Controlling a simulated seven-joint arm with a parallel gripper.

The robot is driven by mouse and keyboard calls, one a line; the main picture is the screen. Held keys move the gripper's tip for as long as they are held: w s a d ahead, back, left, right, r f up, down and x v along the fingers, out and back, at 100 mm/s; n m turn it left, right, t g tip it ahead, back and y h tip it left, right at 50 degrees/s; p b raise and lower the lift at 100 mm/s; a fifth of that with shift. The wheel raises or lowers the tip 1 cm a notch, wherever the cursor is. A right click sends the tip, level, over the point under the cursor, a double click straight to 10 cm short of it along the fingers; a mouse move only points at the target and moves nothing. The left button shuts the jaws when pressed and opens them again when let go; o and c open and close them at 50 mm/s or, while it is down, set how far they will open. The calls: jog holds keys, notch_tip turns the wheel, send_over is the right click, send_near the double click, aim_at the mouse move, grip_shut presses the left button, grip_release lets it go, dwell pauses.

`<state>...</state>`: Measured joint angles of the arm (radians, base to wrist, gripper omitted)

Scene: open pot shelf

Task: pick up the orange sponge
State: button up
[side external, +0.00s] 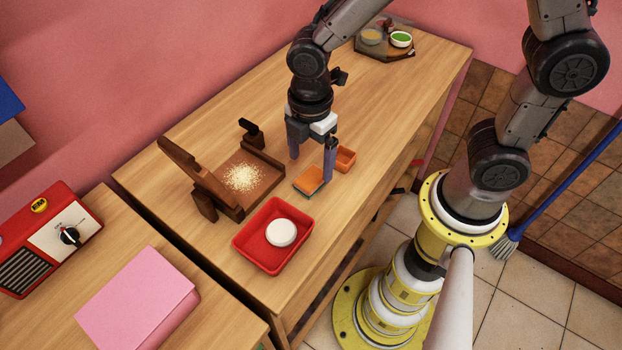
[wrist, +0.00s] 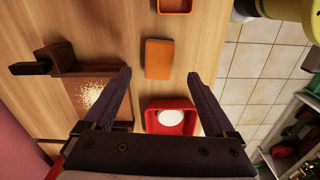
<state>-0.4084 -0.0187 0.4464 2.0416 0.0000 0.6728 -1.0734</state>
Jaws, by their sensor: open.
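The orange sponge (side external: 309,180) lies flat on the wooden table, between the red tray and a small orange dish, with a thin green layer at its lower edge. It also shows in the wrist view (wrist: 159,59), as a plain orange rectangle. My gripper (side external: 312,164) is open and points down above the table, its fingers apart and empty. One finger stands close beside the sponge in the side view. In the wrist view the sponge lies ahead of the open fingertips (wrist: 158,76), roughly centred between them. Whether a finger touches it cannot be told.
A red tray (side external: 245,243) holding a white round thing (side external: 281,232) stands in front. A brown wooden tray (side external: 264,193) with pale grains is left. The orange dish (side external: 346,158) is beside my gripper. A dark tray with bowls (side external: 384,50) is far back. Bare wood lies between.

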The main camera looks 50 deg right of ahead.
aim_at(311, 177)
jog(key=shift+d+f, duration=0.15)
jog(key=shift+f, duration=2.75)
jog(key=c, duration=1.4)
jog(key=shift+r, duration=0.15)
jog(key=shift+w+r, duration=0.1)
jog(key=shift+r, duration=0.5)
jog(key=s+d+r, duration=0.5)
jog(key=s+r, duration=0.6)
jog(key=s, duration=0.2)
jog(key=shift+d+r, duration=0.2)
jog(key=shift+r, duration=0.1)
